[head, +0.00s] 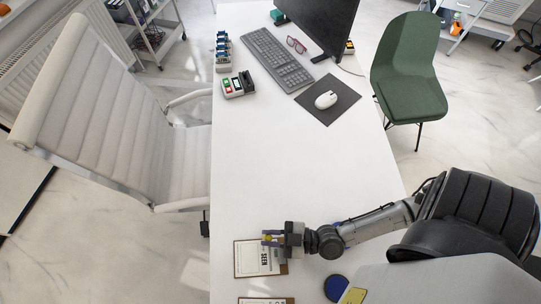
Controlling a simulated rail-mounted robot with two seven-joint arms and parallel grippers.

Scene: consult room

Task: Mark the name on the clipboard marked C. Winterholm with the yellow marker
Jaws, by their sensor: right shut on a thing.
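My right gripper (268,240) reaches in from the right over the near end of the white desk and is shut on the yellow marker (267,238). Only a small yellow part of the marker shows between the fingers. Below the gripper lies a clipboard (252,266) with a white sheet and the dark word "SEEN"; the gripper hides its upper right part. I cannot tell whether the marker touches the sheet. A second clipboard (262,300) is cut off by the bottom edge. I cannot read a name on either one. My left gripper is not in view.
A blue round object (337,288) lies right of the clipboards. The middle of the desk (290,160) is clear. A keyboard (277,60), mouse (326,100), monitor (320,25) and stamp holder (238,85) stand at the far end. A white chair (120,110) is at the left.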

